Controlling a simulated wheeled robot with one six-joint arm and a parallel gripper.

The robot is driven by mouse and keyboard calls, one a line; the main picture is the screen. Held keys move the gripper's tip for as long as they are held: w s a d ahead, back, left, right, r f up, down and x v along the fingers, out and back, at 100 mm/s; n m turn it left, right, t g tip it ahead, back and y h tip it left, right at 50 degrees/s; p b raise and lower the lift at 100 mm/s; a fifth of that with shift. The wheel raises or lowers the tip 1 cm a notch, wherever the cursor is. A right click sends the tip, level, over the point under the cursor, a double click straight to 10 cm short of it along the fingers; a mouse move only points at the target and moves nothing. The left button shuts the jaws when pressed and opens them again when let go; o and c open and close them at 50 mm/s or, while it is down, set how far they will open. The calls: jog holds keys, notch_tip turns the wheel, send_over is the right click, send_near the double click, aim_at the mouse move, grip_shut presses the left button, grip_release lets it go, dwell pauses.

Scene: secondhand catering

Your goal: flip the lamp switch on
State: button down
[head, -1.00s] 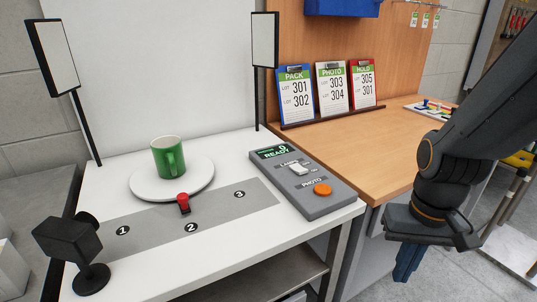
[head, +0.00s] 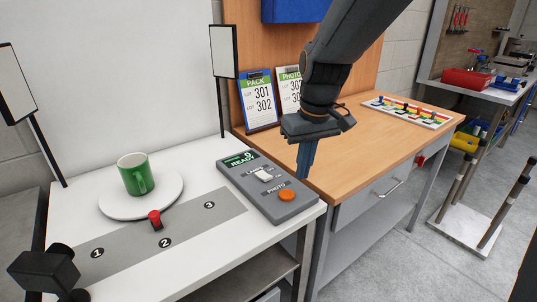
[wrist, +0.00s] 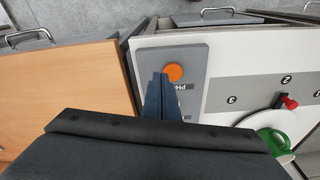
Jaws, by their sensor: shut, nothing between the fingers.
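The lamp switch (head: 263,175) is a white rocker on the grey control box (head: 254,204), below a green screen reading READY and above an orange photo button (head: 287,195). The box stands at the right end of the white table. My gripper (head: 304,172) is shut and empty, fingers pointing down. In the head view it shows just right of the box, near the wooden counter's edge. In the wrist view the blue fingers (wrist: 162,98) reach over the box beside the orange button (wrist: 174,73) and hide the switch. I cannot tell their height above the box.
A green mug (head: 136,174) sits on a white turntable (head: 171,195) with a red knob (head: 155,218) at its front. A black camera (head: 45,271) stands at the front left. A light panel (head: 223,52) and clipboards (head: 257,98) stand behind the box. The wooden counter (head: 365,150) lies right.

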jog(key=w+a+r+n+t+p, duration=0.1)
jog(key=w+a+r+n+p, duration=0.1)
jog(key=w+a+r, duration=0.4)
notch_tip(320, 180, up, 3)
jog(key=shift+w+a+r+n+y, duration=0.15)
jog(key=shift+a+n+y, duration=0.2)
jog(key=shift+a, duration=0.25)
jog(key=p, duration=0.4)
send_over(267, 176)
jog(key=f, duration=1.2)
jog(key=shift+s+d+f, duration=0.2)
jog(key=shift+s+f, duration=0.05)
jog(key=shift+s, duration=0.15)
jog(key=shift+f, duration=0.65)
